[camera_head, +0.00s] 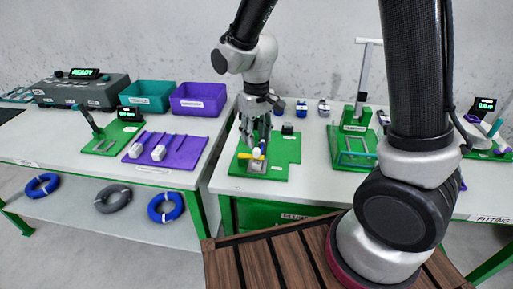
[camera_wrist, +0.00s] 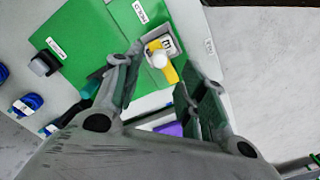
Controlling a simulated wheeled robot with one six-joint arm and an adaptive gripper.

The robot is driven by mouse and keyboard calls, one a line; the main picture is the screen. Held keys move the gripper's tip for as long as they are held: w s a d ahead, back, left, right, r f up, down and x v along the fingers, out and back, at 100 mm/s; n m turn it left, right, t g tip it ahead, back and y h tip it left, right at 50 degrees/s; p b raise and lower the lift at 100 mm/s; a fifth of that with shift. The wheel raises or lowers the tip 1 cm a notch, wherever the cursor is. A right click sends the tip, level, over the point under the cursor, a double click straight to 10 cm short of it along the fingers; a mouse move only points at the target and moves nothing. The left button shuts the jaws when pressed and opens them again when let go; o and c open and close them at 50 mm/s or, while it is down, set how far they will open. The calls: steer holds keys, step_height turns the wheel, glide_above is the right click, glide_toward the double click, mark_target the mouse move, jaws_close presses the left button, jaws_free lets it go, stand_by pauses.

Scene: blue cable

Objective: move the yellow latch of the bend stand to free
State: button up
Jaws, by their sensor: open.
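The bend stand is a green plate (camera_head: 281,173) on the right-hand table, with a small block fixture near its front edge. The yellow latch (camera_head: 257,153) sits on that fixture, just under my gripper (camera_head: 258,137). In the wrist view the yellow latch (camera_wrist: 168,72) lies beside a white round knob (camera_wrist: 160,59), on the green plate (camera_wrist: 88,38). My gripper (camera_wrist: 160,78) is open, pointing down, with its fingers on either side of the latch area. It looks empty. Whether a finger touches the latch cannot be told.
A black-topped part (camera_head: 287,128) stands on the plate behind the fixture. Blue-capped items (camera_head: 301,108) stand at the table's back. A green stand with a post (camera_head: 354,124) is to the right. A purple mat (camera_head: 180,149) and bins (camera_head: 199,99) are on the left table.

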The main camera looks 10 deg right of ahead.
mark_target(256, 149)
step_height(256, 149, down, 5)
steer(key=shift+f, duration=0.1)
steer(key=shift+c, duration=0.5)
jaws_close()
